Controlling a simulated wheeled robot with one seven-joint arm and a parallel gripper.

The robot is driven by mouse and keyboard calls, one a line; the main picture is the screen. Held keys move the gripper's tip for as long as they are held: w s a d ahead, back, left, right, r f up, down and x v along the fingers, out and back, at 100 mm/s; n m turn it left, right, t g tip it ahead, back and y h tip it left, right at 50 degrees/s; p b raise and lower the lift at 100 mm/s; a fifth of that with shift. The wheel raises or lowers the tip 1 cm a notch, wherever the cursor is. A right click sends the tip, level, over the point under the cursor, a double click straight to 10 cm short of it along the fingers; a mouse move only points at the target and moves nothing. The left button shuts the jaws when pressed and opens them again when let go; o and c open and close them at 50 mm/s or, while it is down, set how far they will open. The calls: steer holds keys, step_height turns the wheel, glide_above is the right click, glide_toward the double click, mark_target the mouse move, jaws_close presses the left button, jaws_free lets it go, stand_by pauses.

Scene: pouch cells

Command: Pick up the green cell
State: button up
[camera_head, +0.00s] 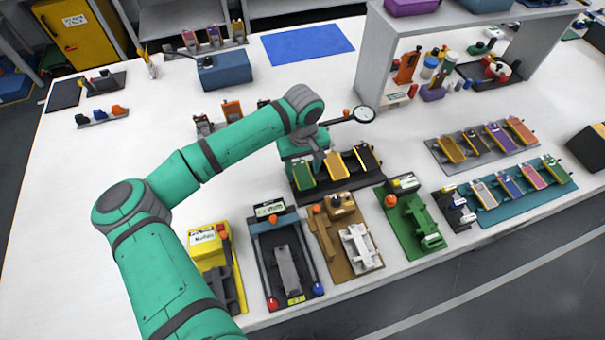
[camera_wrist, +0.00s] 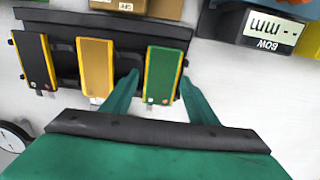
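The green cell (camera_head: 302,175) with yellow edges stands in the left slot of a dark rack (camera_head: 325,193) in the head view. In the wrist view the green cell (camera_wrist: 163,72) is in the right slot of the rack. My gripper (camera_wrist: 161,78) is open, with one teal finger on each side of the green cell. Gaps show between the fingers and the cell, and I cannot tell their height relative to it. A tan-yellow cell (camera_wrist: 96,68) and a black cell (camera_wrist: 35,60) share the rack.
The yellow cell lies close to my left finger in the wrist view. Fixtures stand along the front edge, including a green one (camera_head: 410,222) and a brown one (camera_head: 330,262). Two cell trays (camera_head: 465,160) (camera_head: 497,212) are at right. The table's left side is largely clear.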

steer(key=shift+a, duration=0.1)
steer(key=c, duration=0.6)
steer(key=shift+c, duration=0.2)
steer(key=shift+r, duration=0.15)
